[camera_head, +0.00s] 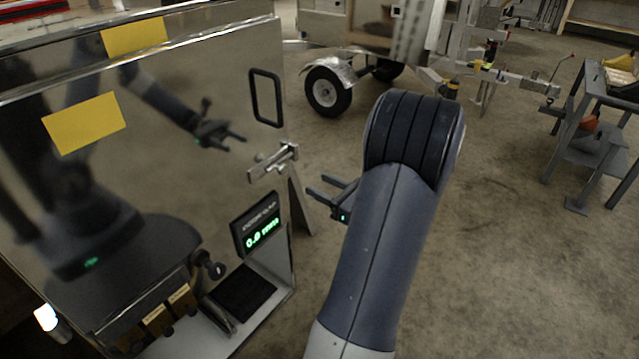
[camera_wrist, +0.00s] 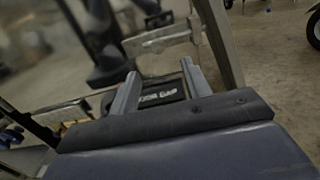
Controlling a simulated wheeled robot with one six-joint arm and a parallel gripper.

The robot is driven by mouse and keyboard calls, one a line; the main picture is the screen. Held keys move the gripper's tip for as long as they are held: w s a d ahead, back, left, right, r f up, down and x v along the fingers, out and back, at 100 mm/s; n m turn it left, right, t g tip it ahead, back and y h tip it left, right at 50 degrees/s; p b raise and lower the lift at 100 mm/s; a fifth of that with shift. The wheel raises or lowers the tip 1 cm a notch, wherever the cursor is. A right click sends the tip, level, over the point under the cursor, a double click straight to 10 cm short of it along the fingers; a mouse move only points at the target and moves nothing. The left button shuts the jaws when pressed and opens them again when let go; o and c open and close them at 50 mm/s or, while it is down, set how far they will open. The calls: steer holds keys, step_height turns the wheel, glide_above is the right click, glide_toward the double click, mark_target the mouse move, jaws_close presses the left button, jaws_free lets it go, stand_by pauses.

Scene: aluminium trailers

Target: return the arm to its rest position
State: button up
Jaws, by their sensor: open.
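My arm rises from the bottom middle of the head view and bends over at a dark ribbed joint. My gripper (camera_head: 318,188) shows to the left of the arm, open and empty, with its two fingers pointing left toward the polished trailer wall (camera_head: 200,190). A silver latch (camera_head: 273,162) on the trailer's edge is just up and left of the fingertips, apart from them in the head view. In the wrist view my gripper (camera_wrist: 158,80) shows two parted fingers with nothing between them. Beyond them is a dark gauge box with partly hidden lettering.
A gauge display (camera_head: 258,228) reading 0.0 mm stands at the trailer's lower corner. A black handle frame (camera_head: 266,97) is above the latch. Another trailer's wheel (camera_head: 327,92) is behind. A grey workbench (camera_head: 600,130) stands at the right. The floor right of my arm is clear.

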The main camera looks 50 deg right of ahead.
mark_target(282, 172)
steer(key=w, duration=0.3)
steer(key=w+b, duration=0.1)
steer(key=w, duration=0.3)
steer(key=w+a+b, duration=0.1)
steer(key=w, duration=0.2)
steer(key=shift+w+f, duration=0.1)
steer(key=shift+w, duration=0.1)
steer(key=shift+w+a, duration=0.2)
steer(key=shift+w, duration=0.1)
steer(key=shift+s+a, duration=0.1)
steer(key=shift+a, duration=0.4)
